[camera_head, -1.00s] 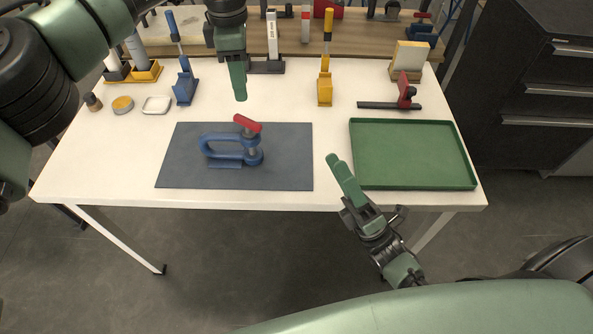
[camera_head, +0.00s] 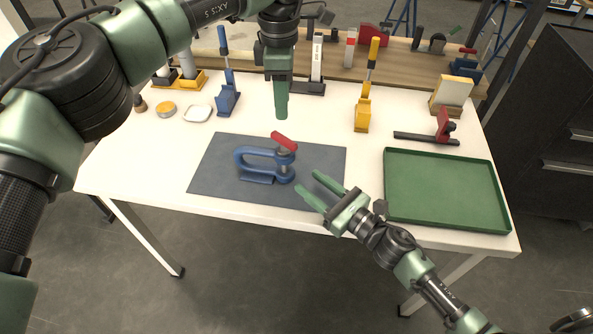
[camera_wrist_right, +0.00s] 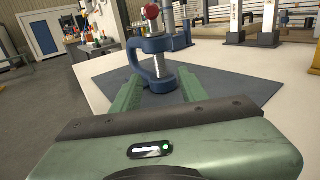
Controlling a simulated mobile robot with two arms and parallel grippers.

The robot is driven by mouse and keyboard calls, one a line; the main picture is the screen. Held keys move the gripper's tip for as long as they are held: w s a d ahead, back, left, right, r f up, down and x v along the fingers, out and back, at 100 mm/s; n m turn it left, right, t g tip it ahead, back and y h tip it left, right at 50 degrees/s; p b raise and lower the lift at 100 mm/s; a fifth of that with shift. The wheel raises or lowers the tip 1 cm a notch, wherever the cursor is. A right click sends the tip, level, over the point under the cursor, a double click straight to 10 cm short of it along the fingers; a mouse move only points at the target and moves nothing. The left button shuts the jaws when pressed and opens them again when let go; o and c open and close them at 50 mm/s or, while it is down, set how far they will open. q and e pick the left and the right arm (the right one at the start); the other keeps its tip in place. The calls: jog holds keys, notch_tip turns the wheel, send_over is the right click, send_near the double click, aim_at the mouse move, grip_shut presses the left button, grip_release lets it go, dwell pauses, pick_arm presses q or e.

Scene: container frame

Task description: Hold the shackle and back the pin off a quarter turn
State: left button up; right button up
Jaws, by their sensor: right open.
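The blue shackle (camera_head: 240,158) lies on its side in a blue holder (camera_head: 256,178) on the dark grey mat (camera_head: 215,170). Its pin has a red bar head (camera_head: 284,141) on top at the right end; the wrist view shows the bare metal pin shank (camera_wrist_right: 159,64) between the shackle's two ears. My right gripper (camera_head: 314,183) is open and empty, just right of the shackle, fingers toward it. In the wrist view the shackle stands ahead between the fingers (camera_wrist_right: 160,85). My left gripper (camera_head: 281,113) points down behind the pin head, apart from it; its fingers overlap.
A green tray (camera_head: 440,151) is right of the mat. A red clamp-like tool (camera_head: 442,126), a yellow stand (camera_head: 362,112) and a blue stand (camera_head: 227,100) line the back. A small white dish (camera_head: 197,113) is at the back left. The mat's front part is clear.

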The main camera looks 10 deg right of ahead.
aim_at(290, 174)
jog(key=x, duration=0.8)
grip_shut()
dwell(1.2)
